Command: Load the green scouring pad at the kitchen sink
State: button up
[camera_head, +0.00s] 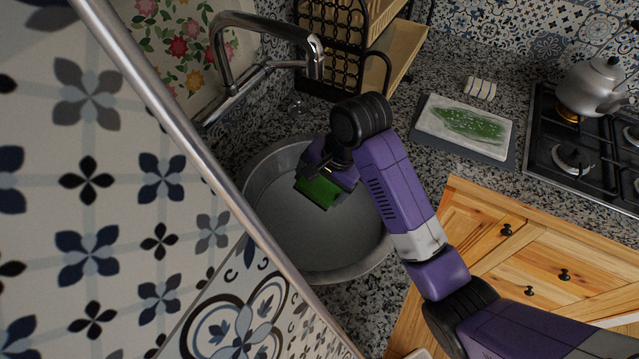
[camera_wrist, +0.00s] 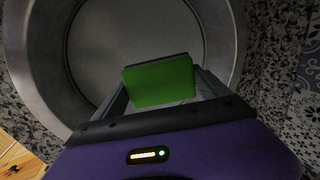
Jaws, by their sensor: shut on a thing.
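The green scouring pad (camera_head: 319,191) is in my gripper (camera_head: 322,178), over the round metal sink (camera_head: 330,268). In the wrist view the pad (camera_wrist: 159,83) sits between the two fingers of my gripper (camera_wrist: 163,92), which is shut on it. The pad looks like a flat green block. The bowl of the sink (camera_wrist: 52,66) lies beyond the pad and looks empty where it shows. My arm hides the right part of the sink in the head view.
A chrome faucet (camera_head: 228,62) stands behind the sink. A dark rack (camera_head: 335,45) is at the back. A board with a green leaf pattern (camera_head: 463,127), a rolled cloth (camera_head: 480,88) and a stove with a kettle (camera_head: 592,86) are to the right. A metal rail (camera_head: 165,103) crosses the left foreground.

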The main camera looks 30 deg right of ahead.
aim_at(320, 185)
jog(key=shift+f+b, duration=1.85)
jog(key=shift+f, duration=4.55)
jog(key=shift+r+p, duration=4.25)
jog(key=shift+r, duration=3.55)
jog(key=shift+r, duration=0.1)
jog(key=shift+r, duration=1.9)
